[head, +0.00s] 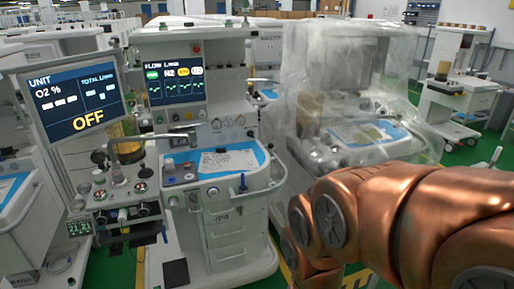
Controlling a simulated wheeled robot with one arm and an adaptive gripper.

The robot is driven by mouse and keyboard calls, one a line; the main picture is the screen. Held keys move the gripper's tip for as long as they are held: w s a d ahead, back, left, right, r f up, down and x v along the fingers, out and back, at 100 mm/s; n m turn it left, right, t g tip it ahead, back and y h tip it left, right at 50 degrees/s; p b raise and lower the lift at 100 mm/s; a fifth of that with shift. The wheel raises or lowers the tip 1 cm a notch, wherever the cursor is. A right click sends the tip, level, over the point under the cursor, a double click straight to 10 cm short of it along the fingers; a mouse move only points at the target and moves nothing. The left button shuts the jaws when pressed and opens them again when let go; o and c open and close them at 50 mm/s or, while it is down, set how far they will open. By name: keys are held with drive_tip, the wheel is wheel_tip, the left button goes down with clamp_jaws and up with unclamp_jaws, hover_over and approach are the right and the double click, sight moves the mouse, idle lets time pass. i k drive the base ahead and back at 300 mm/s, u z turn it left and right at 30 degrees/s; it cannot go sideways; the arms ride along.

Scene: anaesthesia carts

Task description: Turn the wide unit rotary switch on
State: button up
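The anaesthesia cart (225,220) at centre-left has a tilted screen (72,97) reading "UNIT", "O2 %" and a large yellow "OFF". A second screen (175,81) beside it shows coloured fields. Below the tilted screen is a panel with several small round knobs, one of them a dark knob (140,187). I cannot tell for sure which of them is the unit rotary switch. My copper-coloured arm fills the lower right of the head view. My gripper is not visible.
A cart wrapped in clear plastic (345,85) stands right of the centre cart, behind my arm. Another cart (455,95) stands at the far right. More carts crowd the left and back. Green floor (470,155) shows between carts at right.

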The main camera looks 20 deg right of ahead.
sight(250, 133)
drive_tip(key=u, duration=0.95)
drive_tip(key=i, duration=1.45)
drive_tip(key=z, duration=0.8)
